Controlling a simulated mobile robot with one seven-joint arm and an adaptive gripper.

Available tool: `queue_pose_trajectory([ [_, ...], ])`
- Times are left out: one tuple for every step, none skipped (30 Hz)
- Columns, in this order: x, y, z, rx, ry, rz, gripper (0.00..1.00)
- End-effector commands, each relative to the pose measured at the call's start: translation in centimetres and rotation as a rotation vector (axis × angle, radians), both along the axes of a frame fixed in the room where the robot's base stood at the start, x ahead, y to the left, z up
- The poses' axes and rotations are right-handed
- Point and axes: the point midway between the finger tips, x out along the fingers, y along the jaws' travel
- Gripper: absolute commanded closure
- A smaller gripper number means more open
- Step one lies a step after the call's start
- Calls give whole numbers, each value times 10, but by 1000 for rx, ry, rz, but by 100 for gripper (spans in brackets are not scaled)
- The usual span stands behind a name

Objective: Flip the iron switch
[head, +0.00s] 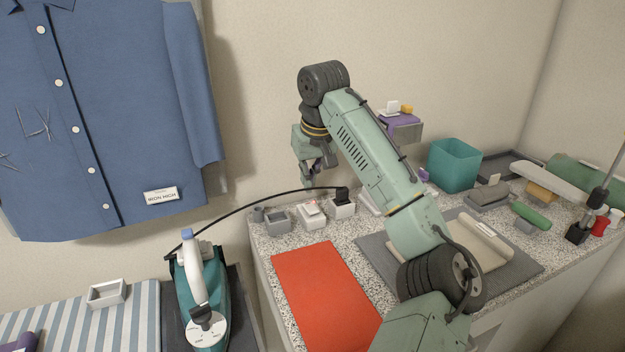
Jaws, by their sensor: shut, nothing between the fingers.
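A small white box with a red part on top, which looks like a switch (311,214), sits on the speckled counter near its back left edge. Beside it on the right, a white socket box (342,209) holds a black plug (342,194). A black cord runs from the plug to the teal and white iron (203,290), which stands at the lower left. My gripper (308,186) is shut and empty, above and behind the switch box, apart from it. The switch's exact position is too small to tell.
A grey open box (278,220) stands left of the switch. A red mat (322,295) lies in front. A teal bin (454,165) and several small items are at the right. A blue shirt (100,110) hangs on the wall. The cord arches low near my gripper.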

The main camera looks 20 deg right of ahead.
Motion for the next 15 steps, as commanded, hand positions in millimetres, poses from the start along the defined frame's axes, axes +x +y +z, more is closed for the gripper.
queue_pose_trajectory([
  [4, 3, 22, 2, -2, 3, 100],
  [3, 3, 20, 1, -4, 2, 100],
  [2, 2, 27, 0, -5, 2, 100],
  [0, 3, 35, 1, -5, 2, 100],
  [-1, 2, 44, -2, -4, 0, 100],
  [-2, 1, 54, -4, -4, 0, 100],
  [-3, 2, 60, -3, -4, 0, 100],
  [-4, 1, 67, -4, -3, -1, 100],
  [-6, 1, 75, -5, -2, -1, 100],
  [-6, 1, 80, -3, -2, -2, 100],
  [-7, 1, 85, -4, -3, -1, 100],
  [-8, 1, 90, -2, -2, -1, 100],
  [-8, 1, 94, -3, -2, -1, 100],
  [-9, 1, 97, -3, -2, -1, 100],
  [-9, 1, 101, -1, -2, 1, 100],
])
